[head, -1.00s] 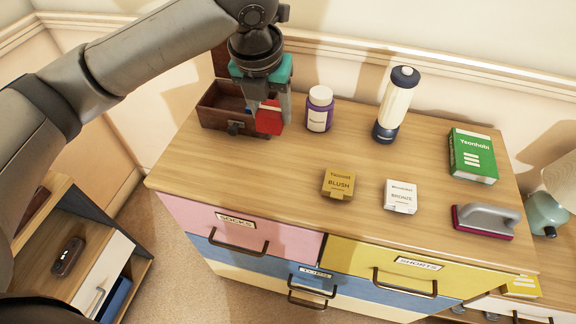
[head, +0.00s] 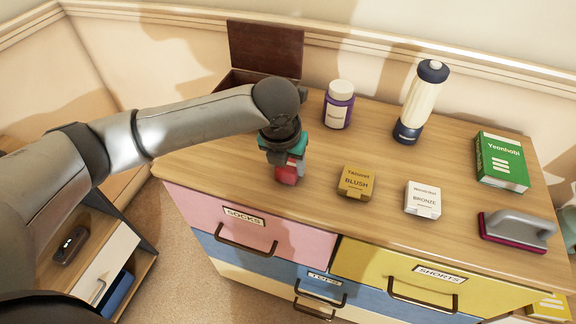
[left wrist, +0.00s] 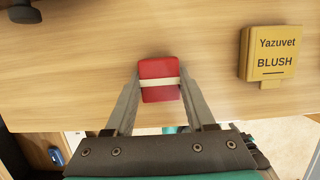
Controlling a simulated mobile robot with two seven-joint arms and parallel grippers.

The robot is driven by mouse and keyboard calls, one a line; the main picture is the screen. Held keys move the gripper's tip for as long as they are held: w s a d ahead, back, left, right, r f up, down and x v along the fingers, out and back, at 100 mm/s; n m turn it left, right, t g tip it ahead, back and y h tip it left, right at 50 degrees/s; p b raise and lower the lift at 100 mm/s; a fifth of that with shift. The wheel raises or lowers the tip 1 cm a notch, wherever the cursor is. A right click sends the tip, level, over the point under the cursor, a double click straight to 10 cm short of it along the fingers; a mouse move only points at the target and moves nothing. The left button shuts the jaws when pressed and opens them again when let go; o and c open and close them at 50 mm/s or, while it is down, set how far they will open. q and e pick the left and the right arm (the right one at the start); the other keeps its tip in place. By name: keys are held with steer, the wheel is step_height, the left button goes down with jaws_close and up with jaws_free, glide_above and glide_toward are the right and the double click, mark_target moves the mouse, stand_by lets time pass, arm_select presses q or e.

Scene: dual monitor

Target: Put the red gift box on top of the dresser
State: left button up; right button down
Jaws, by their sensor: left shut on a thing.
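The red gift box (head: 287,176), with a pale band around it, is held between the fingers of my left gripper (head: 288,162). In the left wrist view the box (left wrist: 159,90) sits between the two fingertips (left wrist: 160,95), which are shut on its sides. It is over the front left part of the wooden dresser (head: 215,165) top, near the front edge. I cannot tell whether its underside touches the wood. My right gripper is not in view.
An open dark wooden chest (head: 265,50) stands behind my left arm. A purple-labelled bottle (head: 339,104), a blender-like bottle (head: 420,100), a gold BLUSH box (head: 356,182), a white BRONZE box (head: 422,200), a green box (head: 501,161) and an iron-shaped item (head: 517,230) stand on the top.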

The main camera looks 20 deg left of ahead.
arm_select(q)
steer(key=shift+f, duration=0.1)
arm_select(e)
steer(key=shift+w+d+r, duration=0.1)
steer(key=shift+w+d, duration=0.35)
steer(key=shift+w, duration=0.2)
arm_select(q)
steer(key=o, duration=1.3)
steer(key=shift+o, duration=0.2)
steer(key=p+v, duration=0.4)
steer(key=v, duration=0.8)
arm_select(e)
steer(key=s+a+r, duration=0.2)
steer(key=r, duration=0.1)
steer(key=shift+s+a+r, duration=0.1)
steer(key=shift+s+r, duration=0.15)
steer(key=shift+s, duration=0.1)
arm_select(q)
steer(key=shift+w, duration=0.1)
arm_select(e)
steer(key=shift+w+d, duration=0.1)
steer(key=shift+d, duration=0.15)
